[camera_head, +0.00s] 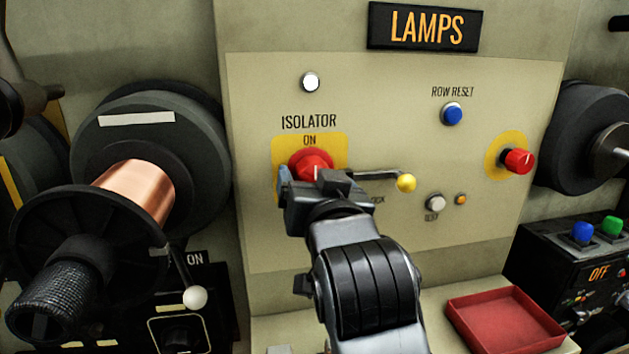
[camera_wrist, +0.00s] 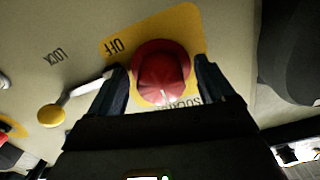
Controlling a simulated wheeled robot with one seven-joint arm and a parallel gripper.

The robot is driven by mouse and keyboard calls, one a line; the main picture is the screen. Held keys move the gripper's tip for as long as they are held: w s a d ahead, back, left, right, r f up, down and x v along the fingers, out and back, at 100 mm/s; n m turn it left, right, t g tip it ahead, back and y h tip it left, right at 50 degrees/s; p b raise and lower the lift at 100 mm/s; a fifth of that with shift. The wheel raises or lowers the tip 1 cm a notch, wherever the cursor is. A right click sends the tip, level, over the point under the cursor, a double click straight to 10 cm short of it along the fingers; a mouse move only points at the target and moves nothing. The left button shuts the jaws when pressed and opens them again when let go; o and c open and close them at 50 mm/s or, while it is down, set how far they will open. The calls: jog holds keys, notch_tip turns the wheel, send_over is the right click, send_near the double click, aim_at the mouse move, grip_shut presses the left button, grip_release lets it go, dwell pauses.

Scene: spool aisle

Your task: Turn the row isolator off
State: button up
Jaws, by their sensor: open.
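The row isolator is a red rotary knob (camera_head: 311,160) on a yellow plate (camera_head: 337,147) under the words ISOLATOR and ON. In the wrist view the knob (camera_wrist: 160,72) shows nearly whole, with OFF printed on the plate beside it. In the wrist view my open gripper (camera_wrist: 161,68) has one finger on each side of the knob; contact is not clear.
A lever with a yellow ball (camera_head: 406,183) sticks out just right of my gripper. A blue row reset button (camera_head: 453,113) and another red knob (camera_head: 518,161) are farther right. A cable spool (camera_head: 150,190) stands left, and a red tray (camera_head: 506,322) lies below.

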jog(key=shift+c, duration=0.2)
jog(key=c, duration=0.9)
jog(key=shift+m, duration=0.3)
jog(key=m+b, duration=0.2)
jog(key=m, duration=0.1)
jog(key=shift+f+b, duration=0.1)
jog(key=shift+b, duration=0.3)
jog(key=shift+c, duration=0.2)
jog(key=m+b, duration=0.2)
jog(key=m, duration=0.3)
jog(key=shift+a, duration=0.15)
jog(key=m+b, duration=0.3)
jog(key=m, duration=0.1)
jog(key=shift+s, duration=0.1)
jog(key=shift+r+m+b, duration=0.15)
jog(key=shift+m+b, duration=0.45)
jog(key=shift+m, duration=0.75)
jog(key=shift+r+m+b, duration=0.15)
jog(key=shift+m+b, duration=0.45)
jog(key=shift+m, duration=0.75)
